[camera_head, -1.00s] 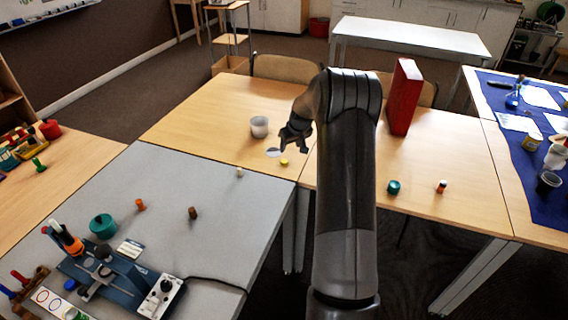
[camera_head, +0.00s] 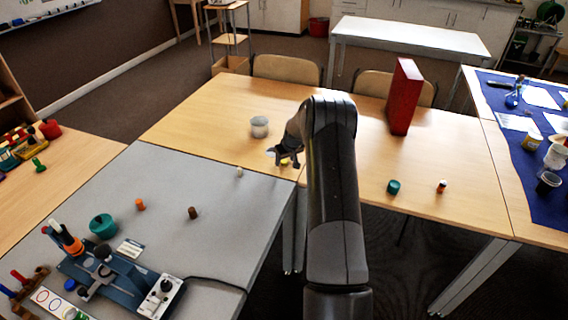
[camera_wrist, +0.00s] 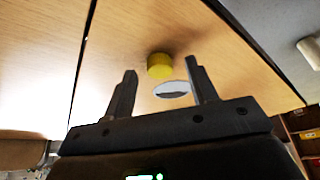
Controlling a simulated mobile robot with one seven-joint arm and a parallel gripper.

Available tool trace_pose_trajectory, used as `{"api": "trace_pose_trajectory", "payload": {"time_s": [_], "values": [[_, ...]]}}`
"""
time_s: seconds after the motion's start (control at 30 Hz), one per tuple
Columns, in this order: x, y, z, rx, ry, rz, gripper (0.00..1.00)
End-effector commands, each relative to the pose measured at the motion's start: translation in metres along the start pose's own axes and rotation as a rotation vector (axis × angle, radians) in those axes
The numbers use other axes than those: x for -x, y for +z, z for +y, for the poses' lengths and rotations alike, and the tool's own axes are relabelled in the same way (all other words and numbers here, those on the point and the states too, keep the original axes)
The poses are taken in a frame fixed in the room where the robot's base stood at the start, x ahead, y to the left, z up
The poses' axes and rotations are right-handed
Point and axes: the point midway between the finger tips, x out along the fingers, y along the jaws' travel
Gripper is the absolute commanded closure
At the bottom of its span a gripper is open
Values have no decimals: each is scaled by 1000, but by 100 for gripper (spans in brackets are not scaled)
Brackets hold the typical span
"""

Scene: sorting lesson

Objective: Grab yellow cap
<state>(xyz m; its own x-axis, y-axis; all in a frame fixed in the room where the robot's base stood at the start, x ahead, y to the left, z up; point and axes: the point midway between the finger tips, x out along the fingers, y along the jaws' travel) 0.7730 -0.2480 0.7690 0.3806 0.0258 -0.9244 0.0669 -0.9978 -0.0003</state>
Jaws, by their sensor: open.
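The yellow cap (camera_wrist: 160,66) lies on the wooden table (camera_wrist: 215,40), seen in the wrist view just beyond and between my fingertips. In the head view the yellow cap (camera_head: 284,162) is partly covered by my gripper (camera_head: 288,156). My gripper in the wrist view (camera_wrist: 162,82) is open, one finger on each side, with nothing between them touching the cap. A flat whitish disc (camera_wrist: 172,88) lies close beside the cap, between the fingers in the picture.
A translucent cup (camera_head: 259,127) stands left of my gripper. A small white piece (camera_head: 239,172) lies on the grey table (camera_head: 160,175). A tall red box (camera_head: 404,97) stands to the right. A teal cap (camera_head: 393,187) and an orange-and-white piece (camera_head: 441,186) lie farther right.

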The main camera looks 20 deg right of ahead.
Motion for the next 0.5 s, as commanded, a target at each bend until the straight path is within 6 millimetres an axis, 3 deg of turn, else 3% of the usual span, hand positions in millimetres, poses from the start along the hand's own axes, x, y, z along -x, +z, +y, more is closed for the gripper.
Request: {"api": "trace_pose_trajectory", "payload": {"time_s": [0.3, 0.5], "values": [[-6, 0, 0, 0, 1, 1, 48], [-6, 0, 0, 0, 0, 1, 63]]}}
